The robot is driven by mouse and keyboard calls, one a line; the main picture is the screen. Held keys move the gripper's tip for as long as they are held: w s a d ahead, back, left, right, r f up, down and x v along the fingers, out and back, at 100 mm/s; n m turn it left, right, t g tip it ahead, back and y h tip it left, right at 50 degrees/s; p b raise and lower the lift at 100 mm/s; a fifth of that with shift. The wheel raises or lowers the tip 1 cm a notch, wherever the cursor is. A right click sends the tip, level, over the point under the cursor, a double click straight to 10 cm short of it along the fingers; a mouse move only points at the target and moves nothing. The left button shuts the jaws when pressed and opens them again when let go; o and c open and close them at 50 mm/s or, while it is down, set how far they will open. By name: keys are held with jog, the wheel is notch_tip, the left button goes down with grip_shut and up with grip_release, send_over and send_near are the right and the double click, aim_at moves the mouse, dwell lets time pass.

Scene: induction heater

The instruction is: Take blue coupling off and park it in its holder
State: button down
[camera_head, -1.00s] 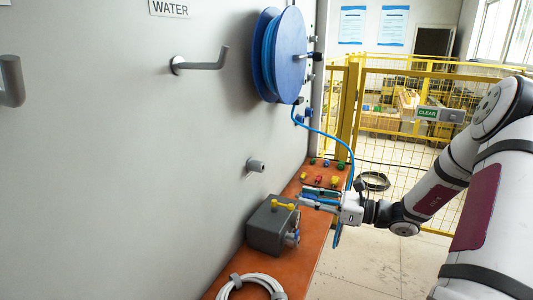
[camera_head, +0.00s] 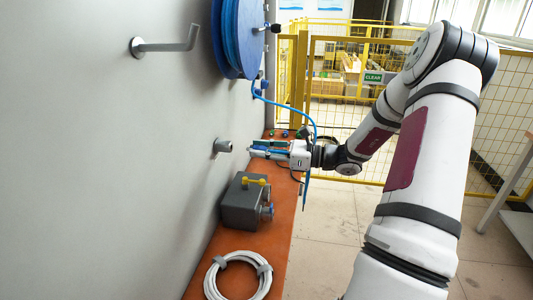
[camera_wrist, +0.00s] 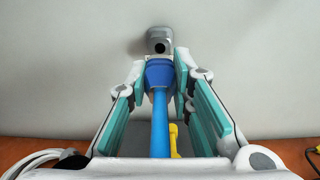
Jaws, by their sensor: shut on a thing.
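My gripper (camera_head: 268,149) is shut on the blue coupling (camera_wrist: 159,73), which sits between the teal finger pads in the wrist view with its blue hose trailing back toward me. The same holder (camera_head: 222,145) stands just left of my gripper in the head view. I cannot tell whether the coupling's tip touches it. The grey box (camera_head: 243,202) with a yellow lever (camera_head: 250,181) stands on the orange shelf, below and in front of my gripper.
A blue hose reel (camera_head: 238,38) hangs on the wall, its hose (camera_head: 292,107) looping down to my gripper. A bare hook (camera_head: 165,46) juts out at upper left. A white coiled hose (camera_head: 240,274) lies on the orange shelf (camera_head: 285,230). Yellow fencing (camera_head: 345,100) stands behind.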

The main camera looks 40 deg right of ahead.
jog(key=shift+b+x, duration=0.5)
jog(key=shift+x, duration=1.6)
jog(key=shift+p, duration=0.85)
dwell(0.4)
jog(key=shift+w+a, duration=0.4)
jog(key=shift+w, duration=0.15)
dwell(0.5)
jog(key=c, duration=1.3)
grip_release()
jog(key=shift+c, duration=0.2)
jog(key=v, duration=1.2)
